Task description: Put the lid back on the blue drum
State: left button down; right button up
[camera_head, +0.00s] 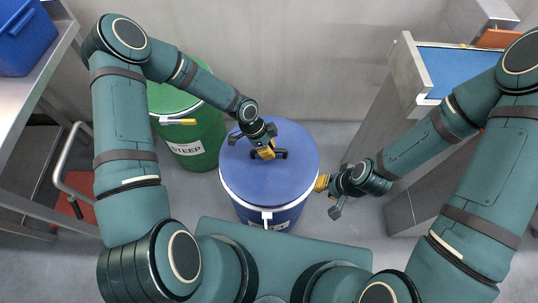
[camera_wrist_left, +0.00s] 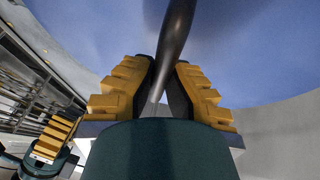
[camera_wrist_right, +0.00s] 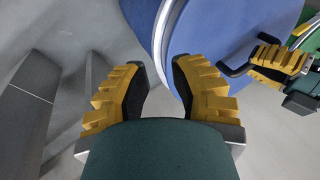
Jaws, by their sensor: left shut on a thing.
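The blue drum (camera_head: 268,214) stands upright on the floor in the middle of the head view. Its blue lid (camera_head: 292,147) lies over the drum's top, with a dark bar handle (camera_head: 281,154) at its middle. My left gripper (camera_head: 268,152) is shut on the lid's handle; the left wrist view shows the dark handle (camera_wrist_left: 177,40) between the yellow fingers. My right gripper (camera_head: 324,184) is beside the drum's right rim. In the right wrist view its fingers (camera_wrist_right: 160,90) are apart with nothing between them, near the drum's pale rim. Whether the lid is fully seated cannot be told.
A green drum (camera_head: 197,135) marked STEEP stands behind left of the blue drum. A steel table with a blue bin (camera_head: 22,38) is at the left. A steel unit with a blue surface (camera_head: 455,70) is at the right. Bare floor (camera_head: 345,225) lies right of the drum.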

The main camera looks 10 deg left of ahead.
pick_arm(q)
jog(key=shift+f+b, duration=0.3)
jog(key=shift+f, duration=1.35)
jog(key=shift+f, duration=0.1)
jog(key=c, duration=1.1)
grip_release()
jog(key=shift+c, duration=0.2)
